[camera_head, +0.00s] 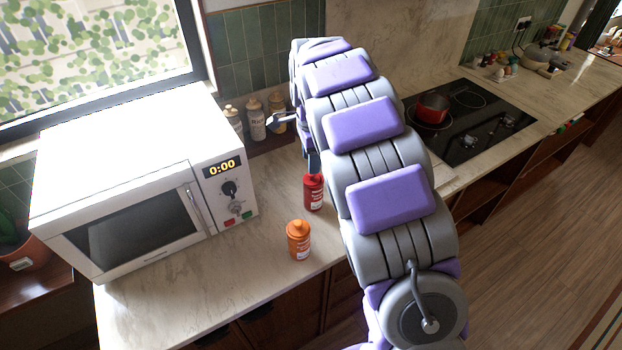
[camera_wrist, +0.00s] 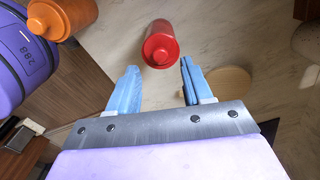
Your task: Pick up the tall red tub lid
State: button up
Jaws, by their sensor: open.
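The red tub (camera_head: 314,194) with its red lid stands upright on the marble counter, right of the microwave. In the wrist view the red lid (camera_wrist: 160,50) faces the camera, just beyond and between the fingertips. My gripper (camera_wrist: 158,72) is open, with its two blue fingers apart and nothing between them. In the head view a fingertip of my gripper (camera_head: 313,163) shows just above the tub; my arm hides most of the rest.
An orange tub (camera_head: 299,240) stands close by in front; it also shows in the wrist view (camera_wrist: 62,17). The white microwave (camera_head: 140,180) is at left. Several bottles (camera_head: 256,120) stand at the back wall. A stove (camera_head: 470,120) with a red pot (camera_head: 433,108) is at right.

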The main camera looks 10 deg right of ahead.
aim_at(311, 177)
notch_tip(311, 177, down, 5)
jog(key=shift+r+b, duration=0.1)
jog(key=shift+b, duration=0.55)
jog(key=shift+c, duration=0.2)
grip_shut()
